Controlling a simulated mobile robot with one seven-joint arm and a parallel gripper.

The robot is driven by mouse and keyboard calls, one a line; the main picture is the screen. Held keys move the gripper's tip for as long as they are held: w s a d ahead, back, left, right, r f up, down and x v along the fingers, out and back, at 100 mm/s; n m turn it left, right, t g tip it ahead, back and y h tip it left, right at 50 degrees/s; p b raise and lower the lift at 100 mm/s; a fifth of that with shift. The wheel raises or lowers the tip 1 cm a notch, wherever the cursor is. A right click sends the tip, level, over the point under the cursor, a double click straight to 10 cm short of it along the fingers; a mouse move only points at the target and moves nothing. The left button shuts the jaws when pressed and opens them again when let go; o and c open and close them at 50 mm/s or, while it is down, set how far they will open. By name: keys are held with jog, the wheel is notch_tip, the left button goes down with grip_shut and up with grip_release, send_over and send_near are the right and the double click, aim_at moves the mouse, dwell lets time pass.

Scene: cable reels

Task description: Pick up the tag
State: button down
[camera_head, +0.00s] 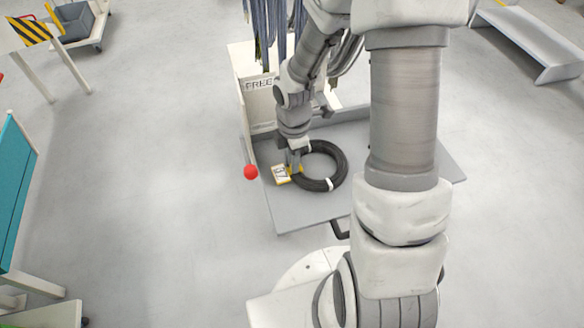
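The tag (280,175) is a small white and yellow piece with dark print. It lies at the left side of a black cable coil (338,178) on a grey platform (300,212). My gripper (294,168) points down right beside the tag's right edge, over the left part of the coil. A bit of yellow shows at the fingertips. The fingers are small and partly hidden, so I cannot tell whether they are open, shut or touching the tag.
A white panel marked FREE (258,86) stands behind the coil, with hanging cables (270,30) above. A red ball (250,172) shows at the platform's left edge. A teal panel (14,185) stands far left. Open floor lies between.

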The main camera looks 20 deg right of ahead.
dwell(0.4)
jog(key=shift+r, duration=0.5)
jog(key=r, duration=0.2)
jog(key=d+r+p, duration=0.1)
jog(key=r, duration=0.1)
jog(key=shift+s, duration=0.1)
jog(key=s+d+r+p, duration=0.3)
jog(key=d+r, duration=0.3)
jog(key=d, duration=0.4)
jog(key=shift+s, duration=0.6)
jog(key=c, duration=1.5)
grip_release()
grip_shut()
jog(key=shift+r, duration=0.1)
